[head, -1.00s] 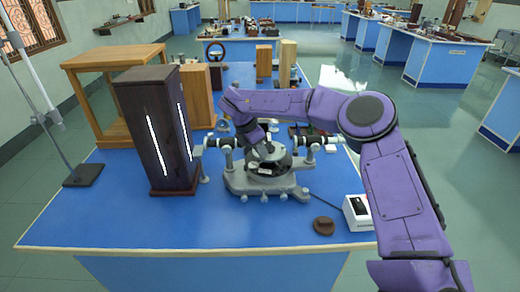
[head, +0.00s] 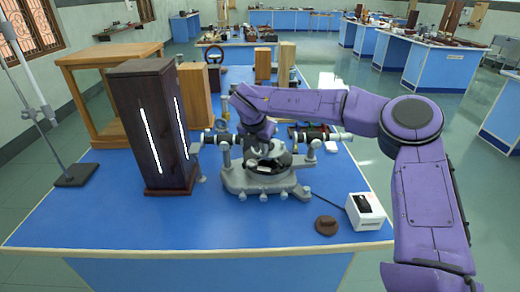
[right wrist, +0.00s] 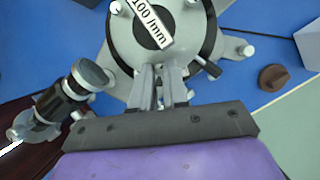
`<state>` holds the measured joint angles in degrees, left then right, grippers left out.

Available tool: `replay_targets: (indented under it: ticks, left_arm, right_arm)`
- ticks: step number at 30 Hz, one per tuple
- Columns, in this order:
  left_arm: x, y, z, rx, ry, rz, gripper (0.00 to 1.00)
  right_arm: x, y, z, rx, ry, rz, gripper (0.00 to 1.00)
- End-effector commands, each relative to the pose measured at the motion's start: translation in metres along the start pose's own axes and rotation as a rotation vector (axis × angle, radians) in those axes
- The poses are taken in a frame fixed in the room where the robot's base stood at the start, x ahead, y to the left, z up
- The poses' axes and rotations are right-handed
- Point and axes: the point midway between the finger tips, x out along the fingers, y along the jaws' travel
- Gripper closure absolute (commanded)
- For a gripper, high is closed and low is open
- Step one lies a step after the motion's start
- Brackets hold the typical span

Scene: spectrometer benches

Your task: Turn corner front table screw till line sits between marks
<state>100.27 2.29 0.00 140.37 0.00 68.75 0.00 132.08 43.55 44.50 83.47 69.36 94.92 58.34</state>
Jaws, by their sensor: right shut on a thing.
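The grey spectrometer (head: 265,183) stands on the blue bench, with a round dark table on top. In the right wrist view the table's top (right wrist: 125,42) carries a block labelled "100 /mm" (right wrist: 153,24). My right gripper (right wrist: 158,72) points at the table's near edge, its two fingers close together. It is shut on a small table screw between them, mostly hidden by the fingers. In the head view my right gripper (head: 266,148) comes down over the table from behind. The line and the marks cannot be made out. My left gripper is out of view.
A tall dark lamp housing (head: 150,125) with bright slits stands left of the spectrometer. A white switch box (head: 366,210) and a brown round cap (head: 326,225) lie to the right. A telescope tube (right wrist: 68,97) lies close left of my right gripper. The front of the bench is clear.

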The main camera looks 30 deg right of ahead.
Motion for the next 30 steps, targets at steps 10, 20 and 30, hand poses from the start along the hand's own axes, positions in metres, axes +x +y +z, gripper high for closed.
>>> replay_targets:
  ticks: [10, 20, 30]
  left_arm:
    - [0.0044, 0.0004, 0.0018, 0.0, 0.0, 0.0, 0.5]
    - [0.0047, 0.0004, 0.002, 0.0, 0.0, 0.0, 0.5]
    - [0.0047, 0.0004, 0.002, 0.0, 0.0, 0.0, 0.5]
  right_arm:
    - [0.004, -0.0032, -0.0043, -0.147, 0.012, 0.052, 1.0]
    - [0.0041, -0.0035, -0.0041, -0.18, 0.012, 0.064, 1.0]
    - [0.004, -0.0035, -0.0038, -0.179, 0.011, 0.064, 0.6]
